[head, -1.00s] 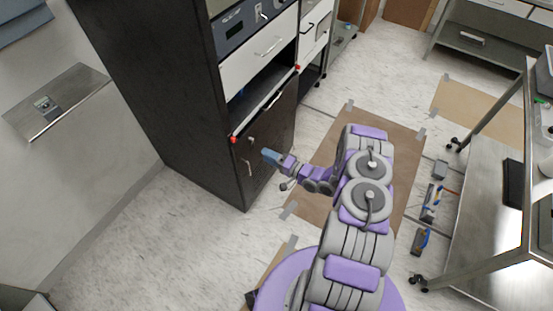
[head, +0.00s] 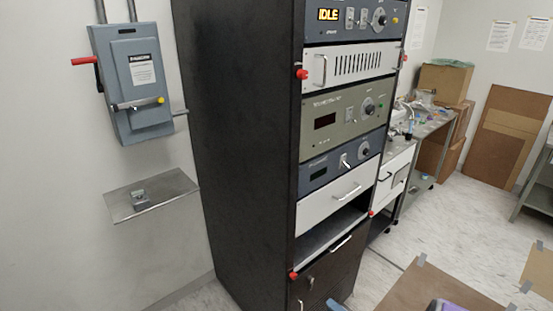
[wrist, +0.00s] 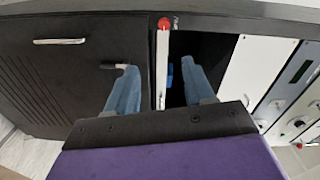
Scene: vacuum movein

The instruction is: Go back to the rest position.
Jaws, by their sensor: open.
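My gripper (wrist: 158,68) is open in the wrist view, its two blue fingers spread apart with nothing held between them. It faces the front of the black rack cabinet (head: 235,150), near the edge of an open dark bay (wrist: 200,50). A white strip (wrist: 162,75) at the bay's edge shows between the fingers. I cannot tell whether a finger touches the cabinet.
The rack holds several instrument panels, one reading IDLE (head: 328,14), and a white drawer (head: 340,195) above the open bay. A grey switch box (head: 138,85) with a red lever and a metal shelf (head: 150,195) are on the left wall. Brown floor covering (head: 430,290) lies at right.

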